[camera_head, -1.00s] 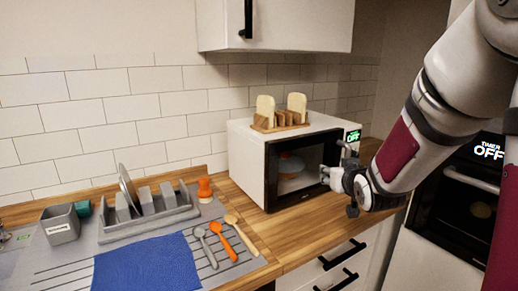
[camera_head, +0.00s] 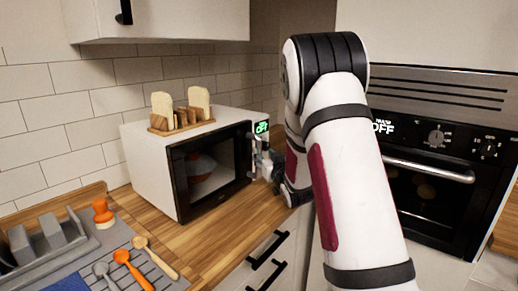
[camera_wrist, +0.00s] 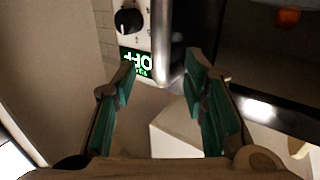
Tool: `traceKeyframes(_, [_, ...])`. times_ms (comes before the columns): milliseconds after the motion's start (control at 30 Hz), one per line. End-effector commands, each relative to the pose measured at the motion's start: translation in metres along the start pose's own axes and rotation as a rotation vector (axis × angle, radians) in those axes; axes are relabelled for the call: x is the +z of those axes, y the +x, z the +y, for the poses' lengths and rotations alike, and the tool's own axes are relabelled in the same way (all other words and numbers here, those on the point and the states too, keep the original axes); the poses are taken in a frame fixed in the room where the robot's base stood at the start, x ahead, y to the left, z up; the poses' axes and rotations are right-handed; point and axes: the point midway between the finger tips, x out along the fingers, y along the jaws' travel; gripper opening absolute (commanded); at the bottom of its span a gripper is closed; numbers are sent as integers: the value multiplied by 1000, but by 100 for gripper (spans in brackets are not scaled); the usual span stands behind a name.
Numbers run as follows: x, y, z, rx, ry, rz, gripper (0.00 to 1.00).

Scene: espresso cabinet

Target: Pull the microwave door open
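The white microwave (camera_head: 152,168) stands on the wooden counter. Its dark glass door (camera_head: 212,172) looks shut, and a plate with food shows dimly behind the glass. The upright door handle (camera_head: 252,150) is on the door's right side, beside the lit control panel (camera_head: 262,127). My gripper (camera_head: 264,163) is at the handle, partly hidden by my arm. In the wrist view my gripper (camera_wrist: 160,64) is open, with green pads apart. The metal handle (camera_wrist: 165,40) runs down between the two fingertips. I cannot tell whether either pad touches it. The panel's knob (camera_wrist: 128,20) is upper left.
A toast rack (camera_head: 182,125) with bread stands on the microwave. Spoons (camera_head: 130,268), an orange brush (camera_head: 103,213) and a grey dish rack (camera_head: 45,250) are at lower left. An oven (camera_head: 430,190) is at right. Counter before the door is clear.

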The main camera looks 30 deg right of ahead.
Motion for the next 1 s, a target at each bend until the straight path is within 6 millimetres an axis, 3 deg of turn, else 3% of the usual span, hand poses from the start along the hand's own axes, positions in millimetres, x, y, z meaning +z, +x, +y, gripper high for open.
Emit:
traceKeyframes(100, [0, 24, 0, 0, -1, 1, 40])
traceKeyframes(333, [0, 55, 0, 0, 0, -1, 40])
traceKeyframes(767, [0, 66, 0, 0, 0, -2, 40])
traceKeyframes(800, [0, 66, 0, 0, 0, -1, 37])
traceKeyframes(967, [0, 66, 0, 1, 0, -1, 1])
traceKeyframes(1000, [0, 66, 0, 1, 0, -1, 0])
